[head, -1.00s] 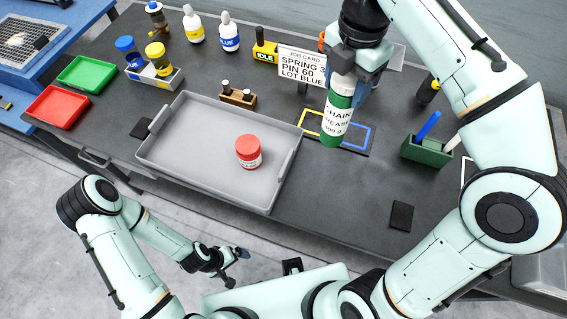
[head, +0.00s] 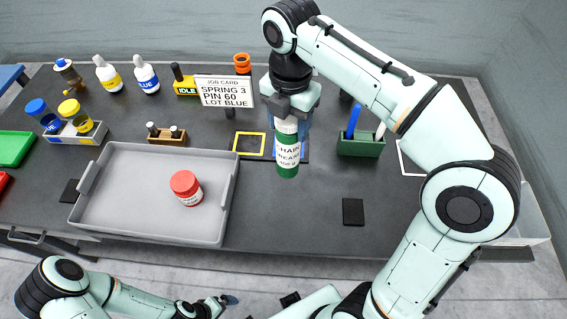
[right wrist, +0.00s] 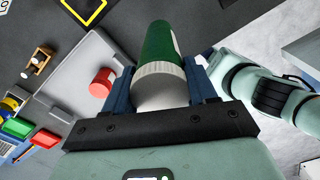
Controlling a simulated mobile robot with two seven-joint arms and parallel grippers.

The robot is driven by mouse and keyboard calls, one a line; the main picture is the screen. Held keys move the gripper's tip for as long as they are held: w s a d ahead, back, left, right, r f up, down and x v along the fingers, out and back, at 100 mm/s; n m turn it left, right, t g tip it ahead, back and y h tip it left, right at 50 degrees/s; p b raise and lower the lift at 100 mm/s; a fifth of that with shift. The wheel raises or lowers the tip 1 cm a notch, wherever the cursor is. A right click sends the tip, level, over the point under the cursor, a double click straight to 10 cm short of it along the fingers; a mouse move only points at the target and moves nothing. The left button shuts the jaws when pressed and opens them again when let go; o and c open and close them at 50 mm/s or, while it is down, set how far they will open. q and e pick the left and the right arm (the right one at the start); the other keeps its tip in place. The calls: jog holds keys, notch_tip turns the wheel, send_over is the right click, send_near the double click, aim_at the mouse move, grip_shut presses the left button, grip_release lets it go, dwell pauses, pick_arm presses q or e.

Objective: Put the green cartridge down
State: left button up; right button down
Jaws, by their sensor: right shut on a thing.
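The green cartridge (head: 288,165) has a white label reading chain grease. It hangs upright, green end down, from my right gripper (head: 290,112), which is shut on its white end. In the right wrist view the cartridge (right wrist: 158,42) sits between the two blue fingers of the gripper (right wrist: 172,82). In the head view it overlaps the blue-outlined square (head: 305,150) on the dark bench, which is partly hidden. It appears to be above the bench; the exact height is unclear. My left gripper (head: 222,302) is low at the bench's front, small and seemingly empty; its opening is unclear.
A grey tray (head: 130,215) holding a red-lidded jar (head: 186,188) lies to the left. A yellow-outlined square (head: 249,143) and a job card (head: 224,91) are close by. A green pen holder (head: 361,146) stands right. A black pad (head: 353,211) lies on otherwise clear bench.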

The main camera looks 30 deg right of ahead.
aim_at(289, 148)
notch_tip(289, 148, down, 8)
jog(key=shift+s+f+b, duration=0.1)
jog(key=shift+f+b, duration=0.05)
jog(key=shift+b, duration=0.65)
pick_arm(q)
jog(key=shift+s+f+b, duration=0.25)
jog(key=shift+s+f, duration=0.45)
jog(key=shift+f, duration=0.25)
jog(key=shift+s+f+b, duration=0.2)
jog(key=shift+s+f, duration=0.45)
jog(key=shift+f, duration=0.3)
pick_arm(e)
jog(key=shift+f, duration=2.65)
jog(key=shift+f, duration=0.2)
jog(key=shift+c, duration=1.7)
grip_release()
pick_arm(q)
jog(key=shift+f, duration=0.1)
pick_arm(e)
jog(key=shift+r, duration=0.1)
notch_tip(289, 148, up, 12)
jog(key=p, duration=0.2)
jog(key=shift+r+p, duration=0.1)
jog(key=shift+p, duration=0.2)
pick_arm(q)
jog(key=w+r, duration=0.2)
jog(key=r, duration=0.1)
jog(key=shift+w+r, duration=0.1)
jog(key=shift+r, duration=0.15)
